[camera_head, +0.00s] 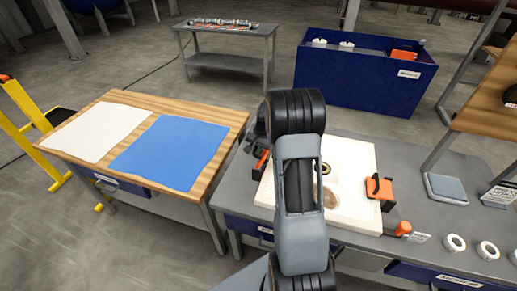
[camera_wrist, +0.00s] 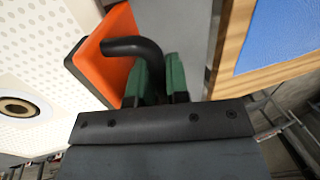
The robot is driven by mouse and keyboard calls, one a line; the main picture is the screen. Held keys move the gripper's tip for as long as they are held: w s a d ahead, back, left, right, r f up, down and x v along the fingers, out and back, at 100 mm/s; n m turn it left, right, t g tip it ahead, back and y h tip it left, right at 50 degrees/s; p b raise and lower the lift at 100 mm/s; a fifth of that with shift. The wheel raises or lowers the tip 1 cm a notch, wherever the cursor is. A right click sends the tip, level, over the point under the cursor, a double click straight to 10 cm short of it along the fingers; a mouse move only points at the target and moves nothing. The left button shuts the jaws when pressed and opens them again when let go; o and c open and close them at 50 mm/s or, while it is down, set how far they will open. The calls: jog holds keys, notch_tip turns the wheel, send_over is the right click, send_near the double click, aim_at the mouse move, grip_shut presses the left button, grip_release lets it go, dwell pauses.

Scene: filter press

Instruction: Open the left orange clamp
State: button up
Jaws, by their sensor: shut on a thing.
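The left orange clamp (camera_wrist: 118,45) shows in the wrist view as an orange block with a black bent handle (camera_wrist: 130,47). In the head view only a bit of this clamp (camera_head: 262,164) shows left of my arm. My gripper (camera_wrist: 162,78) has green finger pads and is shut on the black handle, which runs down between them. The lower end of the handle is hidden by the gripper. The white perforated filter plate (camera_wrist: 50,55) lies left of the clamp. The plate (camera_head: 352,156) also shows in the head view, partly behind my arm.
A second orange clamp (camera_head: 379,188) sits at the plate's right edge. White rings (camera_head: 455,243) lie on the grey bench (camera_head: 425,215). A wooden table (camera_head: 218,115) with a white cloth (camera_head: 95,131) and a blue cloth (camera_head: 170,151) stands left, across a gap.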

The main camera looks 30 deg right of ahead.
jog(key=shift+w+a, duration=0.1)
jog(key=shift+w+a+f, duration=0.25)
jog(key=shift+w+a, duration=0.2)
jog(key=shift+w, duration=0.1)
jog(key=shift+a+f, duration=0.1)
dwell(0.3)
jog(key=shift+w+a+f+b, duration=0.35)
jog(key=shift+w+b, duration=0.05)
jog(key=shift+w, duration=0.05)
jog(key=o, duration=0.6)
jog(key=shift+w+a, duration=0.1)
jog(key=shift+a, duration=0.05)
jog(key=shift+o, duration=0.3)
